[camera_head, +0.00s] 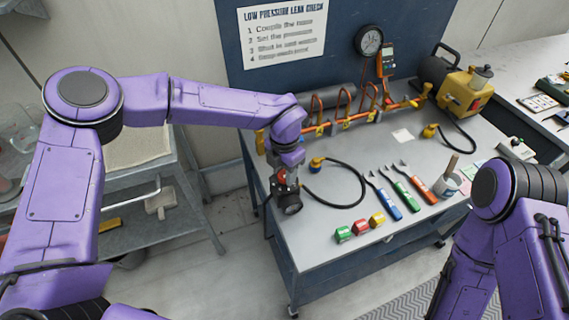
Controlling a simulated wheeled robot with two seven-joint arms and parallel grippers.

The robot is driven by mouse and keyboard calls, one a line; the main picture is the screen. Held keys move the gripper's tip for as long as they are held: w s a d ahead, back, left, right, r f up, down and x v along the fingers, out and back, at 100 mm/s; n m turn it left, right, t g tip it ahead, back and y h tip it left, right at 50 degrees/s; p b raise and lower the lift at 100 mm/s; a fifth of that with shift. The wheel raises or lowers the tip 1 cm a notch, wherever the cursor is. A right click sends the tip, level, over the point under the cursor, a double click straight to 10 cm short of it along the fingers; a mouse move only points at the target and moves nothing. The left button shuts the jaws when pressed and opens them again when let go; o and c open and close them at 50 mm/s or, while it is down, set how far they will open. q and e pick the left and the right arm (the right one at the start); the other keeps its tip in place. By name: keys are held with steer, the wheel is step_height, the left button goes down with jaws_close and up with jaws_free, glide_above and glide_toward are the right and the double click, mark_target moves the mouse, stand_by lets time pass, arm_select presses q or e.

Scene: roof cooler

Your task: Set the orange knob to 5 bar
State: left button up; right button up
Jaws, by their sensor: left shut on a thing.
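My left arm comes in from the left. Its gripper (284,181) points down over the front left corner of the grey workbench (330,235). It is shut on a small orange-red piece, which looks like the orange knob (281,177); the gripper hides most of it. A dark round part (291,204) sits just below; its face and any bar marks are too small to read. A round black gauge (368,40) hangs on the blue back panel, its reading also unclear. My right arm shows at the lower right; its gripper is out of view.
A copper pipe manifold (346,121) with yellow fittings runs along the back. A yellow pump (465,90) stands at right. Blue, green and orange wrenches (383,196), small coloured blocks (360,226) and a black hose (345,165) lie on the bench. A grey trolley stands left.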

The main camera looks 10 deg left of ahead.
mark_target(284, 174)
arm_select(q)
steer(key=shift+m+p, duration=1.3)
steer(key=shift+m, duration=0.7)
arm_select(e)
steer(key=shift+r, duration=1.6)
arm_select(q)
steer(key=o, duration=1.1)
steer(key=shift+c, duration=0.2)
step_height(284, 174, up, 10)
steer(key=b, duration=0.2)
steer(key=shift+r, duration=0.25)
arm_select(e)
step_height(284, 174, down, 2)
steer(key=shift+f, duration=0.25)
